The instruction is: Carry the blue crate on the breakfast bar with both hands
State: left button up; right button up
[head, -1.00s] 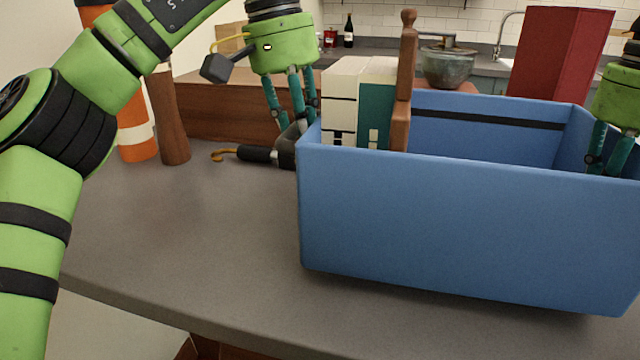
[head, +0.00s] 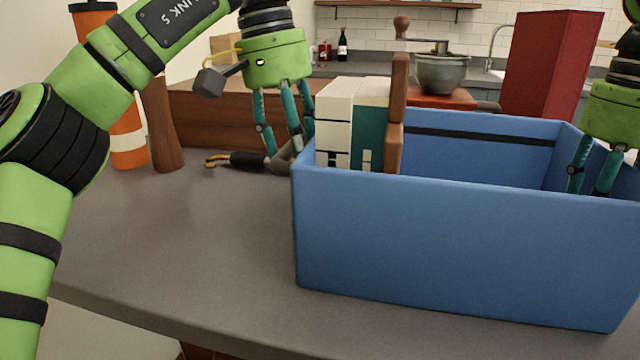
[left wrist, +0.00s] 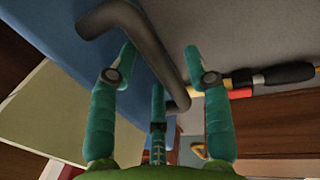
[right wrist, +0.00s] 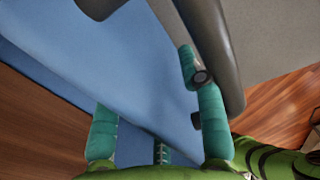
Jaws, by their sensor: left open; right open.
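The blue crate (head: 460,250) stands on the grey breakfast bar (head: 170,260), near its front edge. White and teal books and a brown wooden piece stand inside its left end. A dark bent handle (left wrist: 155,50) sits at its left end; another dark handle (right wrist: 215,50) shows in the right wrist view. My left gripper (head: 278,148) is open at the crate's left end, its fingers spread on either side of the handle in the left wrist view. My right gripper (head: 590,188) is open at the right end, its fingers close to the wall and handle; contact is unclear.
A dark-handled tool (head: 250,160) lies left of the crate. An orange bottle (head: 125,120) and a brown wooden mill (head: 163,125) stand at the back left. A grinder (head: 442,72) and red box (head: 545,65) are behind the crate. The front left of the bar is clear.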

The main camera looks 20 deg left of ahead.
jog(key=shift+r, duration=0.1)
notch_tip(320, 180, up, 6)
jog(key=shift+s+r, duration=0.1)
pick_arm(q)
notch_tip(320, 180, up, 7)
jog(key=a, duration=0.1)
jog(key=shift+s+a, duration=0.2)
pick_arm(e)
jog(key=shift+r, duration=0.65)
pick_arm(q)
jog(key=shift+r, duration=0.15)
dwell(0.3)
